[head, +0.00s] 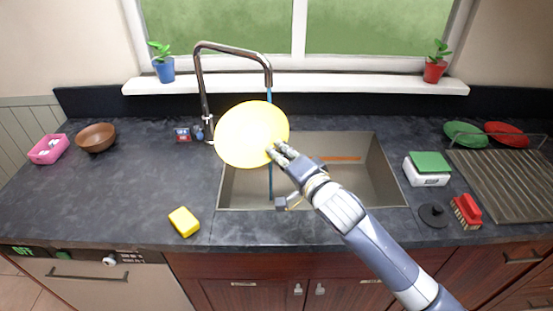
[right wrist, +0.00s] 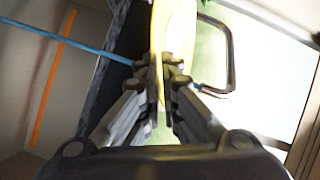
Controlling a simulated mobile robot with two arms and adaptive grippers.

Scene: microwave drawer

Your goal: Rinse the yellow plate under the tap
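The yellow plate (head: 250,135) is held up over the left part of the sink (head: 385,180), its face turned to the head camera. My right gripper (head: 275,152) is shut on the plate's lower right rim; the right wrist view shows the plate (right wrist: 172,40) edge-on between the fingers (right wrist: 168,75). The tap (head: 235,48) stands behind the sink. A thin blue water stream (head: 270,182) shows above and below the plate, which hides its middle; I cannot tell whether it touches the plate. My left gripper is out of view.
A yellow sponge (head: 184,221) lies on the counter left of the sink. To the right are a white scale-like box with green top (head: 427,168), a red brush (head: 466,210) and a drying rack (head: 505,175) with green and red plates behind. The left counter is mostly clear.

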